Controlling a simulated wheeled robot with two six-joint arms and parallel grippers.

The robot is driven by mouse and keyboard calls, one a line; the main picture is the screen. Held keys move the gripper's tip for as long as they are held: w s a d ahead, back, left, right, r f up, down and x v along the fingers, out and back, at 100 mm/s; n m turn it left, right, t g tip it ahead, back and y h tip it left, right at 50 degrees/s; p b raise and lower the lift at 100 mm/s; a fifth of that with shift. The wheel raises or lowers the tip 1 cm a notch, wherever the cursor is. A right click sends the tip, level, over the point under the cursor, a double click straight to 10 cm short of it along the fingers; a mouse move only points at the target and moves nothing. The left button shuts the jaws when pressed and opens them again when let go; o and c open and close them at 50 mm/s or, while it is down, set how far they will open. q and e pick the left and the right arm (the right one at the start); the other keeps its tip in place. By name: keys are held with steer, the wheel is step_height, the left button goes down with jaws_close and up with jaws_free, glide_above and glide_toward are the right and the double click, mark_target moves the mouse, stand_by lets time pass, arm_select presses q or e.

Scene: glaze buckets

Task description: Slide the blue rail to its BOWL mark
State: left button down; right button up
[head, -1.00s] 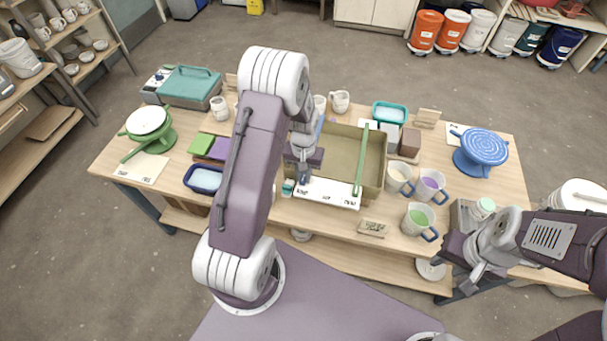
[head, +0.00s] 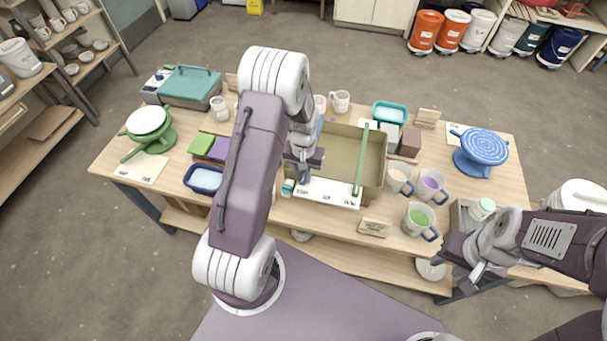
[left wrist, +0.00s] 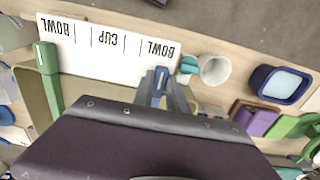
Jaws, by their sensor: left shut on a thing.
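The blue rail (left wrist: 159,83) spans the olive tray (head: 340,147); its near end shows in the left wrist view between my left gripper's fingers. My left gripper (head: 303,178) is shut on that end, at the tray's front edge. The white scale strip (head: 328,193) carries BOWL, CUP and BOWL labels with tick lines. In the left wrist view the strip (left wrist: 105,55) appears upside down, and the blue rail is by the BOWL label at its right end. The green rail (head: 362,160) crosses the tray's other side. My right gripper (head: 482,275) hangs at the table's front right, its jaws unclear.
A navy tub (head: 204,179) and green and purple blocks stand left of the tray. Cups, including one with green glaze (head: 417,218), stand to its right. A small sign (head: 374,228) is near the front edge. A blue turntable (head: 482,150) is at the right.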

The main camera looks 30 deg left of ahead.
mark_target(315, 184)
arm_select(q)
steer(key=shift+w, duration=0.1)
steer(key=d, duration=0.2)
steer(key=shift+w+d, duration=0.35)
steer(key=shift+d, duration=0.05)
steer(key=shift+w+d+r, duration=0.1)
steer(key=shift+w+d, duration=0.05)
steer(key=shift+d, duration=0.3)
steer(key=c, duration=1.3)
jaws_free()
steer(key=shift+r, duration=0.35)
step_height(315, 184, up, 8)
steer(key=shift+r+b, duration=0.15)
steer(key=shift+b, duration=0.9)
